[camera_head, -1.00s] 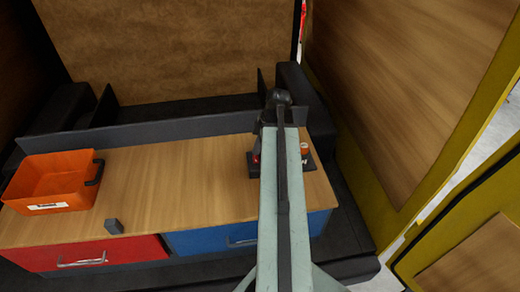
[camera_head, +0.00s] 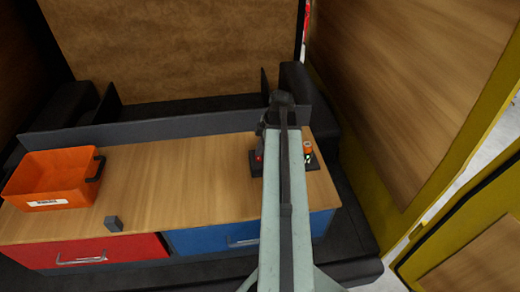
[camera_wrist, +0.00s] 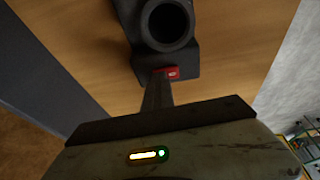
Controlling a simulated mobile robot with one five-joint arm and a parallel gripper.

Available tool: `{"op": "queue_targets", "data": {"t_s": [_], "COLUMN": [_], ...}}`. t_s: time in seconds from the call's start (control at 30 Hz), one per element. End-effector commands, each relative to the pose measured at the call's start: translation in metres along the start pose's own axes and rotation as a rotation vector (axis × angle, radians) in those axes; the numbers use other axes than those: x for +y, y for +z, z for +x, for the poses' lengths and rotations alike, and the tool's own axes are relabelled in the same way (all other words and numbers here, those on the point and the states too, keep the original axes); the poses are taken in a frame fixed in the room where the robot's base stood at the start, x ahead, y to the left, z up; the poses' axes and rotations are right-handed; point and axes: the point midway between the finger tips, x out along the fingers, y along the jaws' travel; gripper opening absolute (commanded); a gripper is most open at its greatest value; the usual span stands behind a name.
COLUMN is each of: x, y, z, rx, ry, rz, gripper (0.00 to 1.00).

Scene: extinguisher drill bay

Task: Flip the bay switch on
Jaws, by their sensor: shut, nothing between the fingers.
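In the wrist view a small red switch (camera_wrist: 172,73) with a pale mark sits on a dark fixture (camera_wrist: 125,20) with a round, open-topped socket. My gripper (camera_wrist: 158,82) is shut and empty. Its dark fingers point at the fixture, with the tips right beside the red switch's left edge. I cannot tell whether they touch it, or which way the switch is set. In the head view the fixture (camera_head: 258,172) stands at the right end of the wooden counter, partly hidden by my arm. A red spot shows on its left, and my gripper is hidden there.
An orange bin (camera_head: 70,165) stands on the counter (camera_head: 190,180) at the left, near a small grey block (camera_head: 113,224). An orange cylinder (camera_head: 308,148) stands right of my arm. Red (camera_head: 80,252) and blue (camera_head: 225,238) drawers are below. The counter's middle is clear.

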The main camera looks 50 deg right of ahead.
Motion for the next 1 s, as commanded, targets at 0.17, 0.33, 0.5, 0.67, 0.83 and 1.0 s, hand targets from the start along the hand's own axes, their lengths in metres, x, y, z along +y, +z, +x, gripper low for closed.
{"op": "queue_targets", "data": {"t_s": [0.17,0.33,0.5,0.67,0.83,1.0], "x": [-0.015,-0.015,-0.014,-0.014,-0.015,-0.013], "y": [0.001,0.001,0.0,-0.004,-0.013,-0.015], "z": [-0.001,-0.002,-0.003,-0.013,-0.039,-0.079], "rx": [-0.003,-0.002,-0.002,-0.001,-0.002,-0.002], "ry": [-0.018,-0.015,-0.013,-0.013,-0.015,-0.015], "rz": [0.003,0.002,0.002,0.001,-0.001,0.003], "gripper": [0.0,0.0,0.0,0.0,0.0,0.0]}}
